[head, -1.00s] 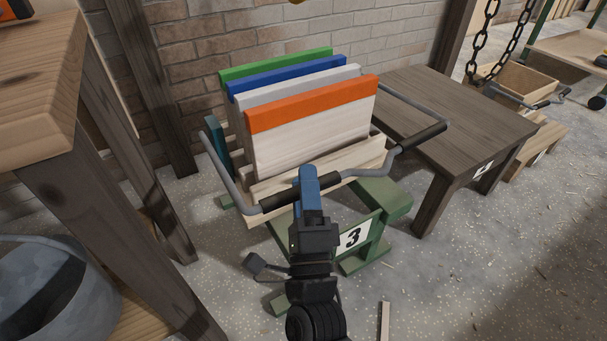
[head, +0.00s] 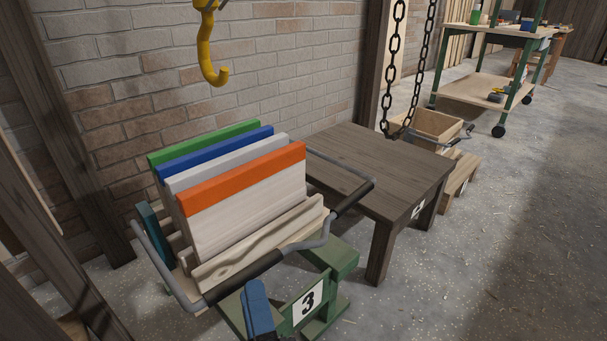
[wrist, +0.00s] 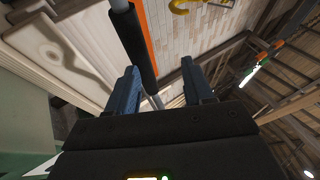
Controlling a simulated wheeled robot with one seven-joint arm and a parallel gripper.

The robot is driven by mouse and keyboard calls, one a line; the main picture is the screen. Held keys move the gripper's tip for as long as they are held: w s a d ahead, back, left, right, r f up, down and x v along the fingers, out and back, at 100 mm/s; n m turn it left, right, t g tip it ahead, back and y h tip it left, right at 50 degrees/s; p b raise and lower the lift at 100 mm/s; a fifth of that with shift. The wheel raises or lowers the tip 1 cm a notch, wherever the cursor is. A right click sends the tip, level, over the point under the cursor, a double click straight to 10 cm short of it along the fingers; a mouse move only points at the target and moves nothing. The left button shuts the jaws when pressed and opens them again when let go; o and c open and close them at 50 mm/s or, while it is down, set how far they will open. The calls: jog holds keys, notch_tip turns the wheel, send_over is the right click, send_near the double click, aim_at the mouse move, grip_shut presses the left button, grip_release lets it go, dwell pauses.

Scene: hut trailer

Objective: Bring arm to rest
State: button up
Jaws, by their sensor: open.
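My gripper (head: 254,290) shows at the bottom of the head view as blue fingers, just below the black-gripped handle bar (head: 240,276) of the wooden carrier. In the wrist view my gripper (wrist: 162,78) has its two blue fingers apart with nothing clamped between them. The black grip (wrist: 136,48) runs close to the left finger there; I cannot tell whether they touch. The carrier holds upright panels with green, blue, white and orange (head: 245,178) top edges. Most of my arm is out of the head view.
The carrier rests on a green stand (head: 338,262) marked 3. A dark wooden table (head: 375,170) stands right of it. A yellow hook (head: 212,65) hangs above, and a chain (head: 390,75) hangs farther right. A brick wall is behind. Open floor (head: 480,270) lies to the right.

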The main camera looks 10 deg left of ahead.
jog(key=s+d+f+n+g+h, duration=0.1)
jog(key=s+d+f+n+h, duration=0.2)
jog(key=s+d, duration=0.65)
jog(key=s+d+f+n+g+h, duration=0.1)
jog(key=s+d+f+n+h, duration=0.2)
jog(key=s+d, duration=0.65)
jog(key=s+d+r+n+g+h, duration=0.2)
jog(key=s+d+r+n, duration=0.2)
jog(key=s+d, duration=0.25)
jog(key=s+d+r+n+g+h, duration=0.2)
jog(key=s+d+r+n+h, duration=0.15)
jog(key=s+d, duration=0.35)
notch_tip(320, 180, up, 34)
jog(key=w+p, duration=0.1)
jog(key=p, duration=3.2)
jog(key=shift+w+d+r+n+y+p, duration=0.15)
jog(key=shift+d+n+y+p, duration=0.15)
jog(key=shift+d+n+y, duration=0.15)
